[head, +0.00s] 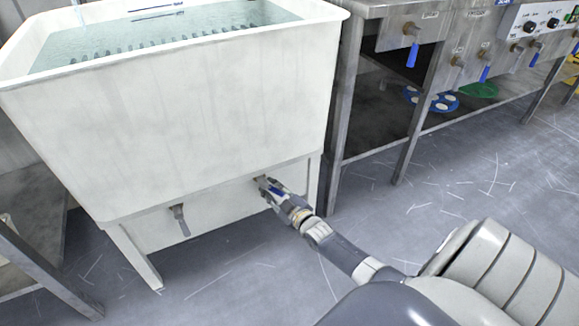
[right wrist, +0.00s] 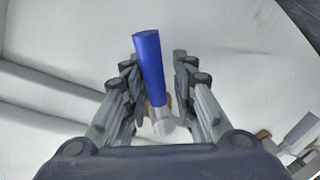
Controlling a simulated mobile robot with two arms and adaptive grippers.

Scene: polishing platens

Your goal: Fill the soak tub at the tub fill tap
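The white soak tub (head: 180,110) stands on legs at the left in the head view. Water (head: 170,32) fills it to a little below the rim. A tap with a blue lever handle (head: 275,187) sits low on the right of the tub's front. My right gripper (head: 268,186) is at this tap. In the right wrist view the blue handle (right wrist: 149,66) stands between the fingers of my right gripper (right wrist: 158,68). The fingers are apart, with a clear gap on the handle's right side. A second tap with a grey handle (head: 180,220) is further left. My left gripper is out of view.
A steel bench (head: 360,100) stands right of the tub, with several blue-handled taps and a control panel (head: 540,22). Blue-white and green discs (head: 479,90) lie on its lower shelf. A metal frame (head: 45,262) is at the left edge. The grey floor (head: 460,180) in front is clear.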

